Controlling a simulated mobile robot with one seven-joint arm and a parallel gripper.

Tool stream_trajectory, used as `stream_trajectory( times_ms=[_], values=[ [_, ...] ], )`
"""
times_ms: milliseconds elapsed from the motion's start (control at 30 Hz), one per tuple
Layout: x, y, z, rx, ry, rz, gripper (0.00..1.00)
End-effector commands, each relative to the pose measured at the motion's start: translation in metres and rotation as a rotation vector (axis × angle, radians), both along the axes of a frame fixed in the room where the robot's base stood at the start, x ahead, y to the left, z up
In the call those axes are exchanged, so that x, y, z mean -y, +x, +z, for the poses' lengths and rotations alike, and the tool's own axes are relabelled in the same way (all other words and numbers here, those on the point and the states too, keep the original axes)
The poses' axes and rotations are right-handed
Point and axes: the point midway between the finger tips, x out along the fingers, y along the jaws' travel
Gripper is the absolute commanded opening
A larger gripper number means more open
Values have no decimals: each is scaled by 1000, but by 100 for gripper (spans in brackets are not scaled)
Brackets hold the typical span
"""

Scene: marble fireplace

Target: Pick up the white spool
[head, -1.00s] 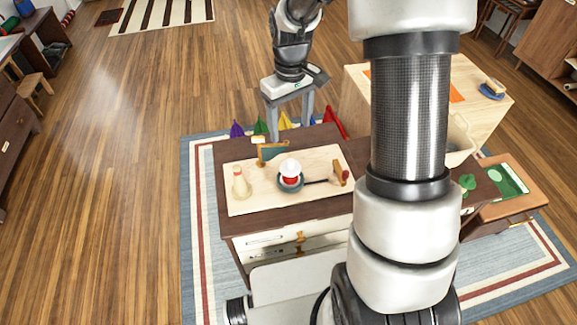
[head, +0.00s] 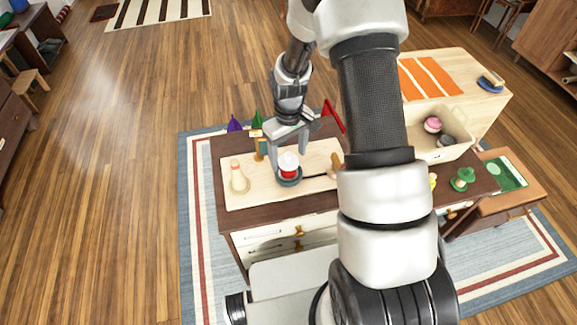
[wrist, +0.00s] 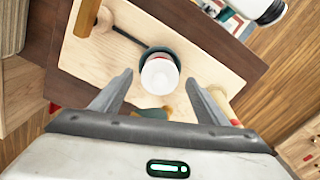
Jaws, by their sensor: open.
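The white spool (head: 288,160) stands in a dark pan (head: 290,183) on a pale wooden board on the dresser, with red showing below its white top. In the wrist view its round white top (wrist: 160,75) lies between the fingertips. My gripper (head: 287,157) is open above the board, its fingers pointing down on either side of the spool. In the wrist view my gripper (wrist: 159,78) shows a gap on both sides of the spool. I cannot tell how far down the fingers reach.
A cream bowling-pin shape (head: 238,178) stands on the board (head: 250,199) to the left. A wooden piece (head: 336,165) stands close on the right, by the pan's handle. A bin (head: 425,117) with balls and a green object (head: 462,178) are farther right.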

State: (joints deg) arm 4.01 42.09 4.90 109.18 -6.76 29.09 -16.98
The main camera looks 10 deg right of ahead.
Motion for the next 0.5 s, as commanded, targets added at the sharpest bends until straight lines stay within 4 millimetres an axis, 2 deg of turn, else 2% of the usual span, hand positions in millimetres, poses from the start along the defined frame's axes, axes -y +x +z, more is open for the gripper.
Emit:
stream_trajectory(
  times_ms=[267, 500],
  values=[
    [0, 1, -4, 2, 0, 0, 68],
    [0, 1, -4, 2, 0, 0, 29]
  ],
)
